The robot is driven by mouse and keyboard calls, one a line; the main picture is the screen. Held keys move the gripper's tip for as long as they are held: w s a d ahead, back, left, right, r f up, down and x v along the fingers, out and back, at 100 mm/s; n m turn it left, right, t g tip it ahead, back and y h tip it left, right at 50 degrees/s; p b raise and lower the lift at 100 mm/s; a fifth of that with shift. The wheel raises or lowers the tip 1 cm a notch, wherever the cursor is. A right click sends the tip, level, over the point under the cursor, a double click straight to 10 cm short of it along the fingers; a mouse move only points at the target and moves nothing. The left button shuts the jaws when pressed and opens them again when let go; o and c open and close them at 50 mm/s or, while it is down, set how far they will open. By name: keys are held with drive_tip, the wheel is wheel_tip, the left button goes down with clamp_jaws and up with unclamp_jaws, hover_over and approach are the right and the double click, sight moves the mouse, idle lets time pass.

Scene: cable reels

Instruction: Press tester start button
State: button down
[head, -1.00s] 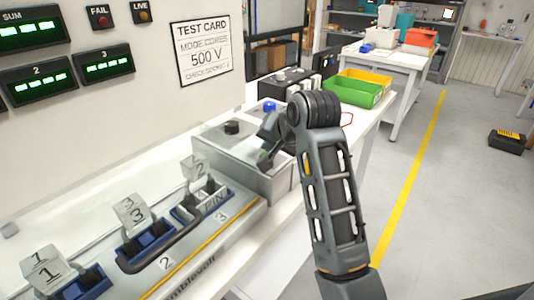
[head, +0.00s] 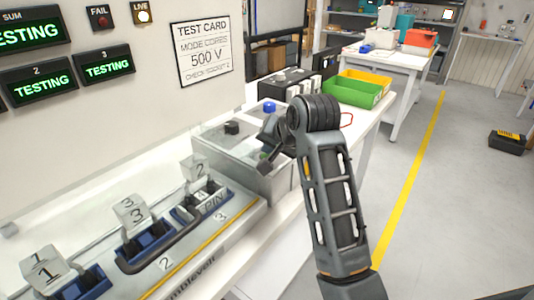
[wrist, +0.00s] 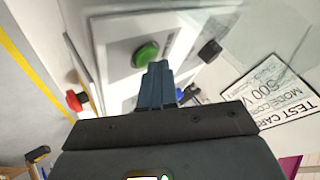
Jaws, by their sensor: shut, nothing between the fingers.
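The tester is a grey box (head: 270,183) on the bench, with a black knob (head: 231,128) on top. In the wrist view a round green button (wrist: 146,53) sits on a pale panel, and a red button (wrist: 75,100) is to its left. My gripper (wrist: 157,66) is shut and empty, its fingertips at the lower right edge of the green button; I cannot tell whether they touch it. In the head view my gripper (head: 266,163) is at the box, partly hidden by my arm. The displays (head: 44,88) read TESTING in green, and the LIVE lamp (head: 143,16) is lit.
Numbered clear covers (head: 131,213) stand over blue sockets on the fixture left of the tester. The test card (head: 203,53) reads 500 V. Green (head: 351,94) and yellow (head: 368,80) bins stand behind the tester. The floor to the right is mostly clear.

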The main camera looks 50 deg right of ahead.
drive_tip(key=shift+r+p, duration=0.8)
drive_tip(key=shift+p, duration=0.05)
wheel_tip(320, 180, up, 5)
drive_tip(key=p, duration=0.5)
idle(0.7)
